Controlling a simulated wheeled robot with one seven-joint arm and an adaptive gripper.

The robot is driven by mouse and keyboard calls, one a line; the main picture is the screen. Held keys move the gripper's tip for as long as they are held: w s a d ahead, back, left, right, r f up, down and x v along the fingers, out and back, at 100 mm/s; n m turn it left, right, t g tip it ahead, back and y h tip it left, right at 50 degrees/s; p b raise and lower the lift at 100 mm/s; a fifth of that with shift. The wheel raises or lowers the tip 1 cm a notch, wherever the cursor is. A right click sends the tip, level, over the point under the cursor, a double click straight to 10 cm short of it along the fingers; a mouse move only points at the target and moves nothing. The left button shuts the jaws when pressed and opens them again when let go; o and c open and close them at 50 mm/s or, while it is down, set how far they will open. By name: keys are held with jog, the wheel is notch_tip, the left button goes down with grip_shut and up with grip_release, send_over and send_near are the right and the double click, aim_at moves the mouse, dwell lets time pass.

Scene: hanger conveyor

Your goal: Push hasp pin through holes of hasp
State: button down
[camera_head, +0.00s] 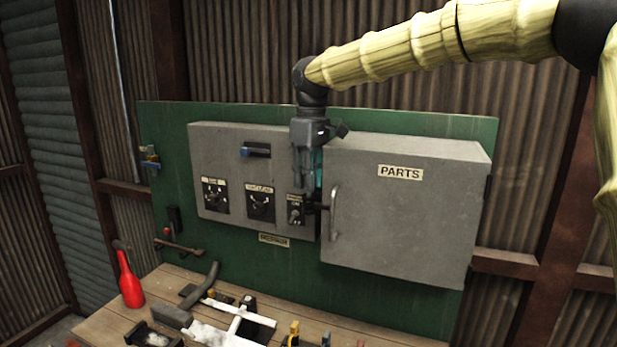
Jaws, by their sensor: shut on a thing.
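My gripper (310,196) hangs down from my arm in front of the narrow gap between two grey cabinets. Its fingers are shut at the left edge of the cabinet labelled PARTS (407,222), next to that cabinet's handle (334,214). A small dark piece shows at the fingertips. It looks like the hasp pin, held in the jaws, but it is too small and too covered to be sure. I cannot make out the hasp or its holes; the gripper covers that spot. Whether the pin touches the hasp cannot be told.
The left grey cabinet (226,140) carries dials and a blue-topped handle. Both cabinets are on a green board (420,118). Below, a wooden bench (100,326) holds a red bottle (129,281), a dark tray (152,335) and several tools. Space in front of the PARTS door is clear.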

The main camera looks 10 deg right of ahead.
jog(key=shift+f, duration=0.25)
jog(key=c, duration=1.1)
grip_release()
jog(key=shift+s, duration=0.1)
jog(key=shift+c, duration=0.2)
notch_tip(320, 180, up, 12)
jog(key=shift+r, duration=0.2)
jog(key=shift+s, duration=0.2)
